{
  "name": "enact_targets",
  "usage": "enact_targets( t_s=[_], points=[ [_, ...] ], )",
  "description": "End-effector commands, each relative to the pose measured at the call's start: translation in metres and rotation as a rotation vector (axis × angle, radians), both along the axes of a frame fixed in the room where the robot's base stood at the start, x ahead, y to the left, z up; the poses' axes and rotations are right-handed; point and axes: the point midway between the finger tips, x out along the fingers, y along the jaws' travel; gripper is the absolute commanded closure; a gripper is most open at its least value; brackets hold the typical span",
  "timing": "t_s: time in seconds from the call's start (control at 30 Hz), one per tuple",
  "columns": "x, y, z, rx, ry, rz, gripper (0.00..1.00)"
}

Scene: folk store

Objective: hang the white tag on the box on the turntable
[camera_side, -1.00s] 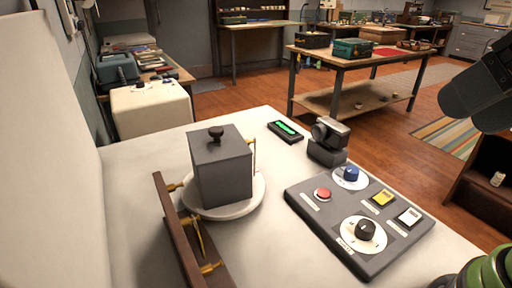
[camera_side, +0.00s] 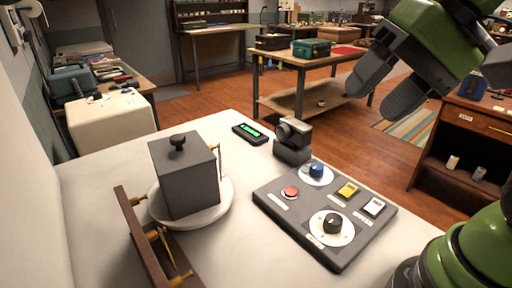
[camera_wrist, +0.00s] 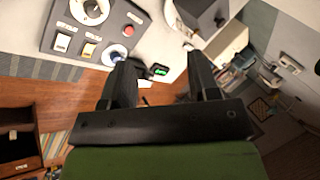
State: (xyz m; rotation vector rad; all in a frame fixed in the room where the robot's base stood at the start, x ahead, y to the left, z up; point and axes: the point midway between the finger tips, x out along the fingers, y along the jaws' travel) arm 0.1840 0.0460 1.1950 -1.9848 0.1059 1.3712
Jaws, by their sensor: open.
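A grey box (camera_side: 185,178) with a black knob on top sits on the white turntable (camera_side: 226,207). A thin brass hook (camera_side: 219,160) stands out at its right side. A wooden rail (camera_side: 142,237) with brass pegs is in front of the box, on the left; a thin brass-coloured piece (camera_side: 166,250) shows beside it. I cannot make out a white tag in either view. My gripper (camera_side: 375,98) is open and empty, high above the floor beyond the table's right side. In the wrist view my gripper's fingers (camera_wrist: 161,62) are spread with nothing between them.
A control panel (camera_side: 290,229) with a red button, knobs and switches lies on the table right of the turntable. A small camera-like device (camera_side: 293,140) and a black unit with a green display (camera_side: 249,133) stand behind it. A wooden cabinet (camera_side: 455,150) is at right.

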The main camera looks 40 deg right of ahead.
Motion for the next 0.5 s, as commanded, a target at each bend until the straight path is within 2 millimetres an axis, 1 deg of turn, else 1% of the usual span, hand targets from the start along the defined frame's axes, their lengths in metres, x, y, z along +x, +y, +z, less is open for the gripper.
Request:
enact_targets(
  t_s=[0.03,0.17,0.27,0.3,0.37,0.4,0.47,0.5],
  points=[
    [0.015,0.003,-0.004,0.075,0.073,-0.048,0.45],
    [0.053,0.012,-0.015,0.272,0.224,-0.174,0.45],
    [0.084,0.015,-0.029,0.424,0.336,-0.280,0.45],
    [0.097,0.016,-0.036,0.485,0.378,-0.323,0.45],
    [0.116,0.015,-0.047,0.576,0.439,-0.392,0.45],
    [0.128,0.014,-0.056,0.637,0.478,-0.439,0.45],
    [0.146,0.011,-0.070,0.729,0.534,-0.512,0.45],
    [0.158,0.009,-0.080,0.790,0.570,-0.562,0.45]
  ],
)
